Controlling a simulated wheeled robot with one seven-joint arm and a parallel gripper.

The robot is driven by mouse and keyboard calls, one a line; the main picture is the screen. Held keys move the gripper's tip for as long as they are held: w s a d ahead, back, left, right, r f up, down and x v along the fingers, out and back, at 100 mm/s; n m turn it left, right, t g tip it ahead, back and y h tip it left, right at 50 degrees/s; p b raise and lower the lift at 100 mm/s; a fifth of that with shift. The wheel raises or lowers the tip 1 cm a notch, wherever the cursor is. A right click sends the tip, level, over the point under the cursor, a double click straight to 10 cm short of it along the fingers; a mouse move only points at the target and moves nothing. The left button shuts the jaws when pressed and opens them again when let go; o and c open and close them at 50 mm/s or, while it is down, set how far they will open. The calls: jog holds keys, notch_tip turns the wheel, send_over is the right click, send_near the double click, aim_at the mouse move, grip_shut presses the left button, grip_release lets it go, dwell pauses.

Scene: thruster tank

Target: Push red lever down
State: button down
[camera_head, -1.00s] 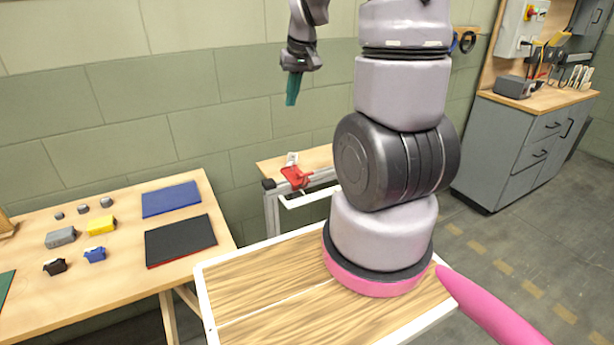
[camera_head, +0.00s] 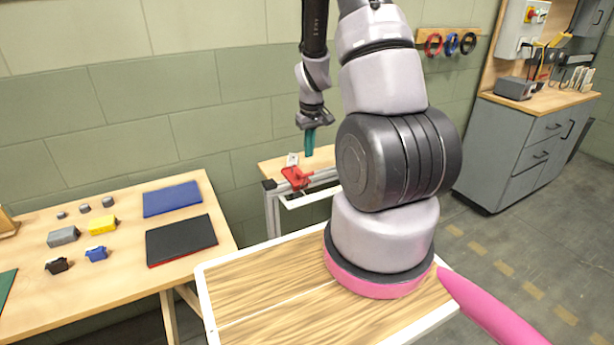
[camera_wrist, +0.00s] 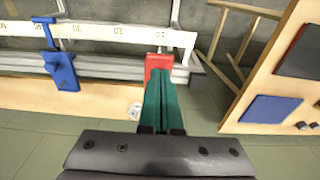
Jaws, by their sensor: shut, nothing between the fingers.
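The red lever (camera_head: 296,177) sits on the metal frame of a small bench behind my base in the head view. It also shows in the wrist view as a red block (camera_wrist: 157,64), partly hidden behind my fingers. My gripper (camera_head: 309,143) has teal fingers pointing down, with the tips above and slightly right of the red lever in the head view. In the wrist view the gripper (camera_wrist: 158,88) has its fingers together and empty, the tips overlapping the red lever in the picture. I cannot tell whether they touch it; the head view shows a gap.
A wooden table (camera_head: 120,255) with a blue pad (camera_head: 172,198), a black pad (camera_head: 181,240) and small blocks stands at left. A grey cabinet (camera_head: 505,150) is at right.

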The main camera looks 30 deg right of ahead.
aim_at(308, 176)
jog(key=shift+f, duration=0.1)
jog(key=shift+w+f, duration=0.2)
jog(key=shift+f, duration=1.5)
jog(key=shift+w+f, duration=0.15)
jog(key=shift+f, duration=1.5)
notch_tip(308, 176, down, 4)
jog(key=shift+w+r, duration=0.15)
jog(key=shift+f, duration=0.4)
